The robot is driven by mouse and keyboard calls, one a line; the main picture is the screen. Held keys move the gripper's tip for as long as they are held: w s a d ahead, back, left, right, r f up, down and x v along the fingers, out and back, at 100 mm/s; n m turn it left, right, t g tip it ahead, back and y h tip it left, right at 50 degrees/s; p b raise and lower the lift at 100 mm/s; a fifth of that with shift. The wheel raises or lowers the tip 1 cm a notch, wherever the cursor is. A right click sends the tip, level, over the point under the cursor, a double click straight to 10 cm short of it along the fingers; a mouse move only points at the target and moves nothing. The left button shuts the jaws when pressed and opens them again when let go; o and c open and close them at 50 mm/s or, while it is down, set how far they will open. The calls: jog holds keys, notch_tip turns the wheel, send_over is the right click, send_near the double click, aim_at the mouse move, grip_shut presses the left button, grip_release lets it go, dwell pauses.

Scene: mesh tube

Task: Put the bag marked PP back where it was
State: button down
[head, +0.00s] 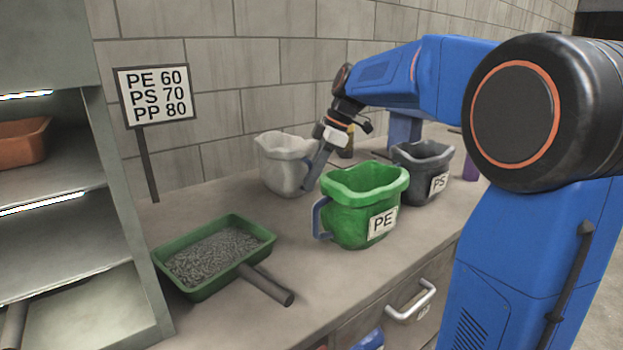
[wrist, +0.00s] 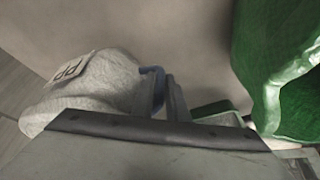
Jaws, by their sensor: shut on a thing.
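The white bag (head: 283,168) is at the back of the worktop, left of the green bag. Its PP label (wrist: 70,68) shows in the wrist view, where the white bag (wrist: 105,80) is at the left. My gripper (head: 318,168) reaches down at the bag's right side. In the wrist view my gripper (wrist: 164,98) is shut on the bag's blue handle (wrist: 153,74). The bag looks upright in the head view. I cannot tell whether its base touches the worktop.
The green PE bag (head: 350,210) stands close in front, right of my gripper. The dark PS bag (head: 418,165) is behind it. A green tray (head: 268,238) of grey pellets is at front left. A sign (head: 156,97) and shelf unit (head: 120,210) stand left.

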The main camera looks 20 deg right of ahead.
jog(key=shift+f, duration=0.2)
jog(key=c, duration=1.7)
grip_release()
jog(key=shift+c, duration=0.2)
jog(key=v, duration=1.2)
jog(key=shift+d, duration=0.1)
